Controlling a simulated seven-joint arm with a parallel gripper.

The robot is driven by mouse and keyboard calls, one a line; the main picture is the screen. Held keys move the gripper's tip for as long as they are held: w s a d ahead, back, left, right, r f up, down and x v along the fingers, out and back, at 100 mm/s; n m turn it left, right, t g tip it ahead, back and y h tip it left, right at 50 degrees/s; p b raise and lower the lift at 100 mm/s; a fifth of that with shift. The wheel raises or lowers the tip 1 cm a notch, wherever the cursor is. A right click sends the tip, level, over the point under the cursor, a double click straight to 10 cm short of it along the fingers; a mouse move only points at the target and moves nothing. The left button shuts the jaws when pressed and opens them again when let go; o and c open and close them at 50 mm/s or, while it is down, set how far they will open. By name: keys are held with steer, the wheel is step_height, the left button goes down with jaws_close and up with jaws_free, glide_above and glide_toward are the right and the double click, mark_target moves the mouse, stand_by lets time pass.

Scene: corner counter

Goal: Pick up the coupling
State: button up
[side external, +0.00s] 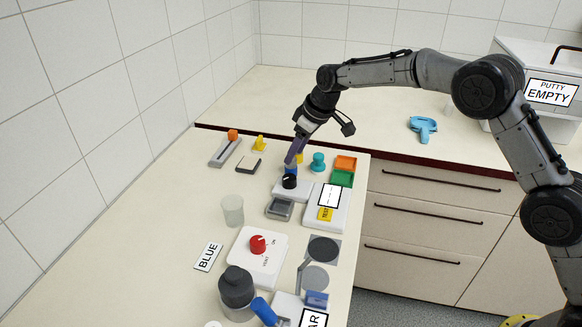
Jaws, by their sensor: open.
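No thing in view can be told for certain as the coupling. My gripper (293,160) points down over the far part of the counter and is open. Its fingertips are just above or beside a small blue piece (291,170) that stands over a black knob (289,182) on a pale base. Whether the fingers touch or surround the blue piece cannot be told. A yellow piece (299,157) is partly hidden behind the gripper. A teal knobbed piece (318,162) stands just to the right, apart from the gripper.
A clear cup (232,210), a white box with a red knob (258,244) and a dark-lidded jar (237,290) stand nearer.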

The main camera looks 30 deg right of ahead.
mark_target(291, 167)
steer(key=shift+x, duration=2.4)
steer(key=shift+s, duration=0.15)
jaws_close()
